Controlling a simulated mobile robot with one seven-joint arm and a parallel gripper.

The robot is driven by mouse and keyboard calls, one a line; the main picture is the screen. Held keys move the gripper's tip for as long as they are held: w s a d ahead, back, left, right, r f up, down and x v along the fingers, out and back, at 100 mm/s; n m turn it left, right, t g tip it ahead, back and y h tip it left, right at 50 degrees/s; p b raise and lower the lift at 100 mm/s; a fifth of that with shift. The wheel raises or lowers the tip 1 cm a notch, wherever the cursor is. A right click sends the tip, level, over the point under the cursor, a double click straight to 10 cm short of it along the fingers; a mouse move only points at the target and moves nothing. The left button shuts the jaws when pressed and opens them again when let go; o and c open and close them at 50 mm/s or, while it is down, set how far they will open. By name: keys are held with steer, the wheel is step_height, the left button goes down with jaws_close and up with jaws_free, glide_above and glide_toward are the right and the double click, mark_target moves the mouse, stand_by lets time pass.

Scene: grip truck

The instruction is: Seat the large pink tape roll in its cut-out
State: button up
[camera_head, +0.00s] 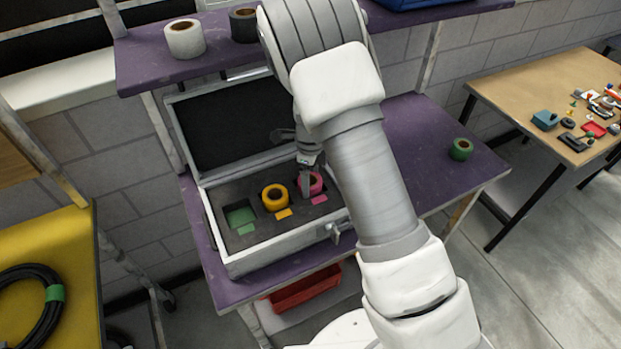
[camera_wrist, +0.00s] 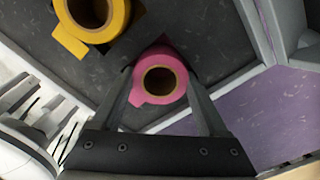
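The large pink tape roll (camera_head: 311,183) is at the right end of the row in the open case's dark foam, just behind its pink label (camera_head: 319,199). In the wrist view the pink roll (camera_wrist: 143,83) lies between the two fingertips of my gripper (camera_wrist: 160,80), which appear to touch its sides. My gripper (camera_head: 308,180) reaches down to it from above. The cut-out under the roll is mostly hidden, and I cannot tell how deep the roll sits. A yellow tape roll (camera_head: 268,202) sits to its left, with a yellow label in front.
The green cut-out (camera_head: 240,216) at the left of the foam is empty. The case's raised lid (camera_head: 225,125) stands behind. A green roll (camera_head: 461,149) lies on the purple bench (camera_head: 420,135) at right. White (camera_head: 184,42) and dark (camera_head: 243,27) rolls stand on the shelf above.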

steer(key=shift+o, duration=0.8)
steer(key=shift+w+r, duration=0.15)
steer(key=shift+r, duration=0.35)
steer(key=s+d+r+n+y, duration=0.1)
steer(key=s+d+r+n, duration=0.1)
steer(key=r, duration=0.9)
steer(key=s+d+r+n, duration=0.1)
steer(key=s+r+n, duration=0.15)
steer(key=r, duration=0.85)
steer(key=s+d+r+n+t, duration=0.2)
steer(key=s+d+r+n, duration=0.1)
steer(key=s+n, duration=0.6)
steer(key=s+d+r+n+t+h, duration=0.1)
steer(key=s+d+r+n+t, duration=0.2)
steer(key=s+n, duration=0.6)
steer(key=shift+s+d+r+t, duration=0.3)
steer(key=shift+s+d+r, duration=0.2)
steer(key=shift+s+r, duration=0.8)
steer(key=shift+s+f, duration=0.2)
steer(key=shift+f, duration=0.05)
